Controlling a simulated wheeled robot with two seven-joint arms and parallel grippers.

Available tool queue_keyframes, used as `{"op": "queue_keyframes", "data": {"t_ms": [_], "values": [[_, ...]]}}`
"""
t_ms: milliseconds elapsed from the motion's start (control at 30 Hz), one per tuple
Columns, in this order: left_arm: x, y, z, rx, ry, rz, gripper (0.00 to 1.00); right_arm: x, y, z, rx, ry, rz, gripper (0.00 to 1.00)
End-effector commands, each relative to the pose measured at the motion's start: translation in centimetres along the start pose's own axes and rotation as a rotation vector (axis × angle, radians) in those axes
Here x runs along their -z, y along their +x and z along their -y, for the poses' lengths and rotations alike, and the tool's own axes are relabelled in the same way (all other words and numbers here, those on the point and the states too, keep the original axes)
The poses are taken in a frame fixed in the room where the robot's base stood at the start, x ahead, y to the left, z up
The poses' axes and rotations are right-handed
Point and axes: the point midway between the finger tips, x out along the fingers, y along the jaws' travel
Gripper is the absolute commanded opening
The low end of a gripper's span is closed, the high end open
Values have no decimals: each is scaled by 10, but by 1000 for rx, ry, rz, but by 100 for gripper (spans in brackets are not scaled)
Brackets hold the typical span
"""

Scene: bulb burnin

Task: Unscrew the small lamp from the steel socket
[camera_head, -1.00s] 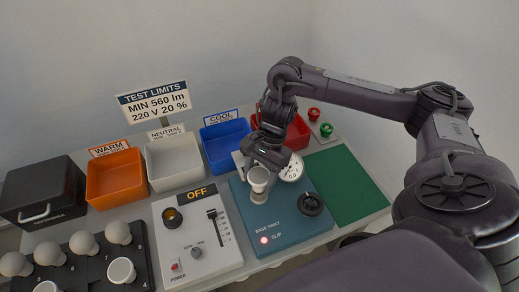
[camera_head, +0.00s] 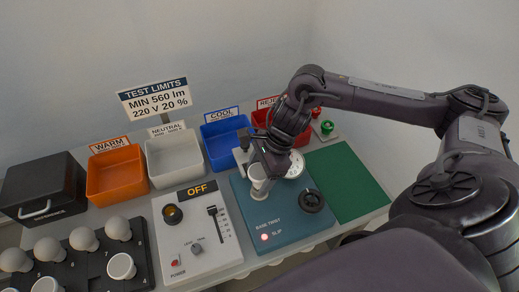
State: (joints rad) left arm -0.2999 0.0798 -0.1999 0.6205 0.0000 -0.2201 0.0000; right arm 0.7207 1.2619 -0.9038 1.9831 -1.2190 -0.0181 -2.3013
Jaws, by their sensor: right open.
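The small white lamp (camera_head: 257,181) stands upright at the steel socket on the blue-green base twist panel (camera_head: 290,225). The socket itself is hard to make out beneath the lamp. My right gripper (camera_head: 262,160) is open, at the lamp's upper end. Its dark finger covers part of the lamp's right side, and I cannot tell whether it touches. A round white dial (camera_head: 294,168) sits just right of the gripper, and a black knob (camera_head: 311,201) is in front of it. A red light (camera_head: 264,237) glows beside the word SLIP. My left gripper is out of view.
Orange (camera_head: 116,176), grey (camera_head: 174,162), blue (camera_head: 224,145) and red (camera_head: 291,130) bins line the back. A tester marked OFF (camera_head: 205,250) stands left of the panel. A black rack (camera_head: 85,268) holds several lamps. A green mat (camera_head: 345,182) lies bare at right.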

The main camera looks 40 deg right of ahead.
Motion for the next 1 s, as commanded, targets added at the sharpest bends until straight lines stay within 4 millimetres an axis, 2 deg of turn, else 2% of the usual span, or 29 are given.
{"op": "queue_keyframes", "data": {"t_ms": [233, 467, 600, 800, 1000], "values": [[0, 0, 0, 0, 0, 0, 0, 0, 0, 1, 145, 349, 0, 69], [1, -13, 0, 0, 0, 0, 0, -3, -2, 3, 282, 684, 1, 69], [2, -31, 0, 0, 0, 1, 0, -6, -5, 4, 369, 900, 2, 69], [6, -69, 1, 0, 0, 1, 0, -7, -7, 6, 493, 1206, 0, 69], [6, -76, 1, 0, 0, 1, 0, -2, 0, 7, 543, 1316, -1, 69]]}}
